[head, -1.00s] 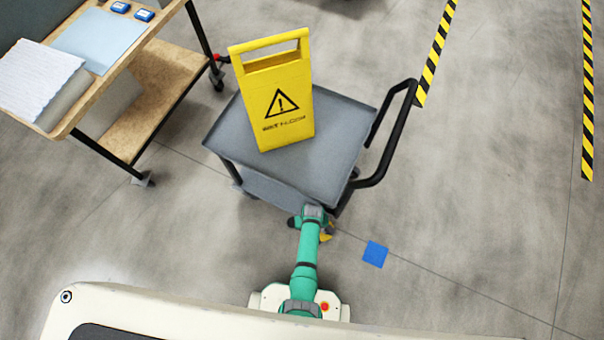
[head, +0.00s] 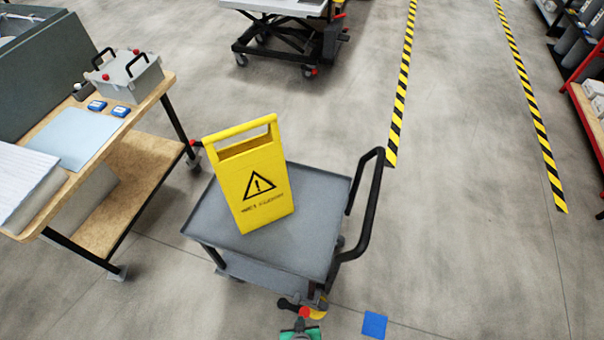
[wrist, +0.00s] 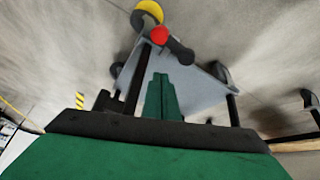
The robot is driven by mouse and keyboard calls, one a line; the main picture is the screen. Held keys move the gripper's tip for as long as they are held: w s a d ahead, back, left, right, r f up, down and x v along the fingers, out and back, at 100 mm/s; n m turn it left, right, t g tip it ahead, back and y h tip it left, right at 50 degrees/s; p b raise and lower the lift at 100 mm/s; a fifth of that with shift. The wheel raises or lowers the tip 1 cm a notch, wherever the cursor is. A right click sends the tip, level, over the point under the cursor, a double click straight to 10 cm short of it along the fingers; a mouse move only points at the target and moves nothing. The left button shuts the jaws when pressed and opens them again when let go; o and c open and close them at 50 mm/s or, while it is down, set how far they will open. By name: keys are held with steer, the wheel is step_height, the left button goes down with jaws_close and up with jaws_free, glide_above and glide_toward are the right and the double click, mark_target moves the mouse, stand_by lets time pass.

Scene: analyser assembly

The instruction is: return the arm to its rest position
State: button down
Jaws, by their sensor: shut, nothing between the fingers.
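My arm (head: 300,332) shows only as a small green part at the bottom edge of the head view, in front of the grey cart's near corner. My gripper (wrist: 160,98) shows in the wrist view with its green fingers together, shut and empty. It points toward the underside of the grey cart (wrist: 205,92). The fingers overlap the cart in that view, but I see no contact. The fingers are hidden or out of frame in the head view.
The grey cart (head: 322,205) carries a yellow warning sign (head: 250,185). Its black handle (head: 372,215) is at right. A wooden workbench (head: 150,100) stands left. A blue floor square (head: 374,325) lies right of my arm. Open floor (head: 470,250) extends right.

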steer(key=s+r+t, duration=0.2)
steer(key=r+t, duration=0.1)
steer(key=r, duration=1.1)
steer(key=s+r+m+t, duration=0.1)
steer(key=s+r+t, duration=0.2)
steer(key=r, duration=1.2)
steer(key=s+r+t, duration=0.2)
steer(key=r+t, duration=0.1)
steer(key=r, duration=1.1)
steer(key=shift+s+d+r, duration=0.25)
steer(key=shift+s, duration=0.05)
